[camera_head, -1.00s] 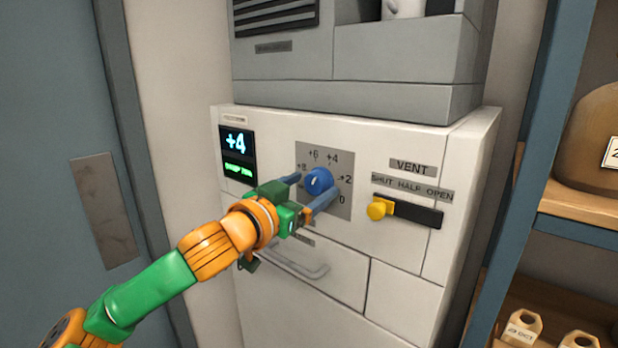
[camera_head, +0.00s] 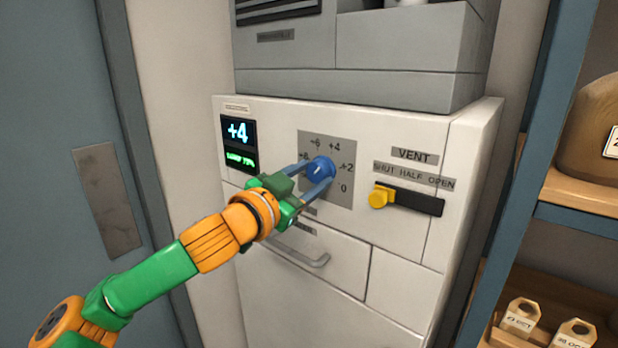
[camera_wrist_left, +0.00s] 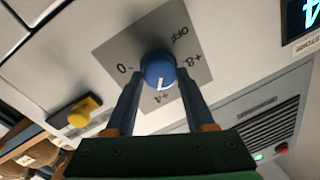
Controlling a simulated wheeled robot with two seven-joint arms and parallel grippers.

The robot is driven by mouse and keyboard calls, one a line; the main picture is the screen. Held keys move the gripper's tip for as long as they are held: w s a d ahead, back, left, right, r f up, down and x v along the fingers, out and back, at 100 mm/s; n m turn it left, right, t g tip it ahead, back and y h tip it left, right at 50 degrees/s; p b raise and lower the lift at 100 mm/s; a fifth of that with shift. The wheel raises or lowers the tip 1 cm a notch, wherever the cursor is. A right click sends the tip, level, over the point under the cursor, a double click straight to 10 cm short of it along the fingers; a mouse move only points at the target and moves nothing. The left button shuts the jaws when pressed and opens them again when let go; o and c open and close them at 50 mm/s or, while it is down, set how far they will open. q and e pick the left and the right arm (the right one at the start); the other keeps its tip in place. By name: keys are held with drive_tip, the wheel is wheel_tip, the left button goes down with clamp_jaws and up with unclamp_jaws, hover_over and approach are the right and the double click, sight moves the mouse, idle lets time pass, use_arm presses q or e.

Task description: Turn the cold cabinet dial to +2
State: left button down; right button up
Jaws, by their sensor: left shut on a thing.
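The blue cold cabinet dial (camera_head: 321,167) sits on a grey scale plate (camera_head: 341,197) on the white cabinet front. It also shows in the left wrist view (camera_wrist_left: 157,66), where its white mark points at +4. The cabinet display (camera_head: 238,131) reads +4 with a small green line below it. My left gripper (camera_head: 315,176) is shut on the dial, one finger on each side; the wrist view shows both fingers (camera_wrist_left: 159,75) against it. My right gripper is not in view.
A yellow vent knob (camera_head: 379,197) sits in a black slot right of the dial, at the SHUT end. A drawer handle (camera_head: 303,255) lies below the arm. Shelves (camera_head: 580,223) stand at the right, and a blue-grey door (camera_head: 55,120) at the left.

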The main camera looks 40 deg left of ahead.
use_arm(q)
drive_tip(key=m, duration=0.6)
drive_tip(key=shift+m+t+h, duration=0.3)
idle(0.5)
drive_tip(key=shift+c, duration=1.3)
unclamp_jaws()
drive_tip(key=shift+f+b, duration=0.1)
drive_tip(key=shift+b, duration=0.2)
